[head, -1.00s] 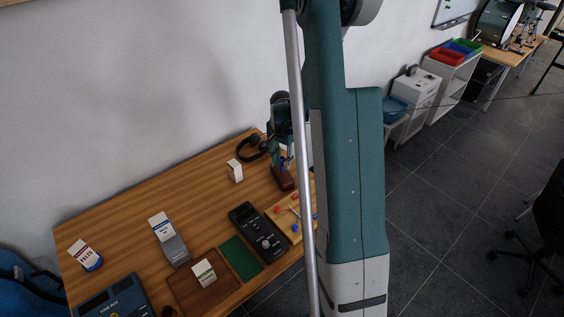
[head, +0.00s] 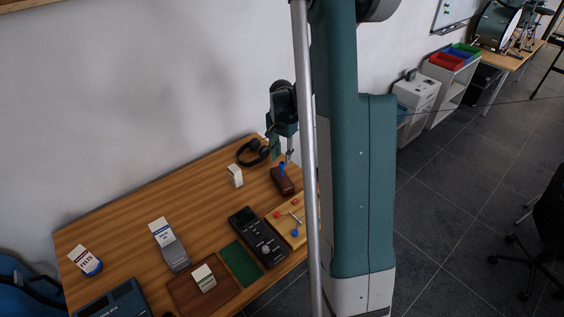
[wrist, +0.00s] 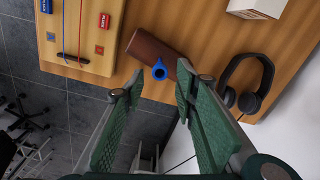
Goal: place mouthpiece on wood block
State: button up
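The wood block (head: 286,184) is a dark reddish-brown block near the table's far right edge. It also shows in the wrist view (wrist: 148,48). The mouthpiece, which I take to be the small blue piece (head: 282,168), stands on the block's far part in the head view. In the wrist view the mouthpiece (wrist: 159,71) shows as a blue ring with a dark hole, overlapping the block's edge. My gripper (head: 285,154) is just above it. In the wrist view my gripper (wrist: 160,84) is open, fingers apart on either side of the mouthpiece with gaps between.
Black headphones (head: 252,152) and a small white box (head: 235,176) lie near the block. A wooden board with red and blue pieces (head: 296,233) and a black device (head: 258,235) are nearer. The table's middle (head: 205,210) is clear.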

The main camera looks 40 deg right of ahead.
jog(key=shift+r, duration=2.95)
jog(key=shift+a+r, duration=0.1)
jog(key=shift+a, duration=0.05)
jog(key=s+a+r+n+t, duration=0.2)
jog(key=s+a+r+n, duration=0.15)
jog(key=a+r, duration=0.55)
jog(key=s+a+r+n+t, duration=0.1)
jog(key=s+a+r+n, duration=0.25)
jog(key=a+r, duration=0.55)
jog(key=s+a+n+t, duration=0.4)
jog(key=s+a+n, duration=0.3)
jog(key=s+a, duration=0.9)
jog(key=shift+a+r+n, duration=0.3)
jog(key=shift+a+n, duration=0.1)
jog(key=shift+a, duration=0.45)
